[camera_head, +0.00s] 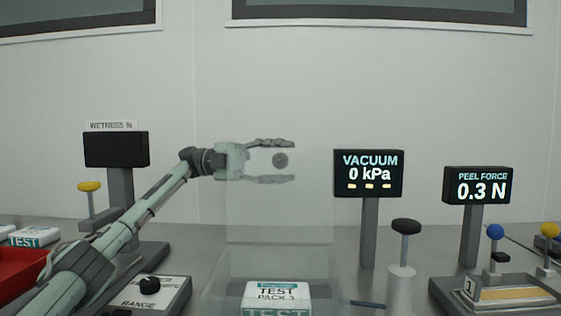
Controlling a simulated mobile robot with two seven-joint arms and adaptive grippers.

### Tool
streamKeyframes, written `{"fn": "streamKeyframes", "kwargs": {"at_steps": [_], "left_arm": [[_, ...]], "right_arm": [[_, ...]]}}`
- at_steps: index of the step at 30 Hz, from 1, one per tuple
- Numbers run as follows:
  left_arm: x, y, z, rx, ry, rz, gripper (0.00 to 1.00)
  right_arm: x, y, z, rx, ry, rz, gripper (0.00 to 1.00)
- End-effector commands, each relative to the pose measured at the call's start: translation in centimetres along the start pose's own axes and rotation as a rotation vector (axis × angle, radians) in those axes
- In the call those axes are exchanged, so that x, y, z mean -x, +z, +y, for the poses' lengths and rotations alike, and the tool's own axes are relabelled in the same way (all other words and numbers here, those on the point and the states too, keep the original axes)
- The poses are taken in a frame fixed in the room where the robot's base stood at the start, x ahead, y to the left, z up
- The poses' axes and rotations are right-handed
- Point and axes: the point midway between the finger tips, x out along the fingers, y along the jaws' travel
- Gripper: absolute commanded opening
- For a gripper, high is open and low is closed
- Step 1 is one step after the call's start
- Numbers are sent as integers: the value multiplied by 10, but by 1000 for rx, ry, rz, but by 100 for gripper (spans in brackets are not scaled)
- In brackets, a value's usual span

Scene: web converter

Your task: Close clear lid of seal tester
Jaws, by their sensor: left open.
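The clear lid (280,215) of the seal tester stands raised, roughly upright, at the back of the clear box (225,290). A white and teal pack (276,292) labelled TEST PACK 3 sits in the box. My right gripper is not in view.
A VACUUM display (368,174) reading 0 kPa and a black-topped plunger (405,228) stand right of the box. A peel force tester (478,186) is farther right. A RANGE control box (150,292), a dark screen (116,149) and a red tray (20,270) are at the left.

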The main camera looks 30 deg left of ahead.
Motion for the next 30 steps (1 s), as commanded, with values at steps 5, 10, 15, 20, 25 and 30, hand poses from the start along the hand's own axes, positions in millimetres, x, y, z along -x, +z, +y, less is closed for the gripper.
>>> {"fn": "streamKeyframes", "kwargs": {"at_steps": [5,10,15,20,25,30], "left_arm": [[-1,0,0,1,0,0,46],[-1,0,0,0,0,0,32],[-1,0,0,0,0,0,11],[0,0,0,0,0,0,0],[0,0,0,0,0,0,0],[0,1,0,-3,0,-1,0]], "right_arm": [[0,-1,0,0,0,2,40],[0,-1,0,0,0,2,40],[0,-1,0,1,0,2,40],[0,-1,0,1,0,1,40],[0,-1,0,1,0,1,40],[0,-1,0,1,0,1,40]]}}
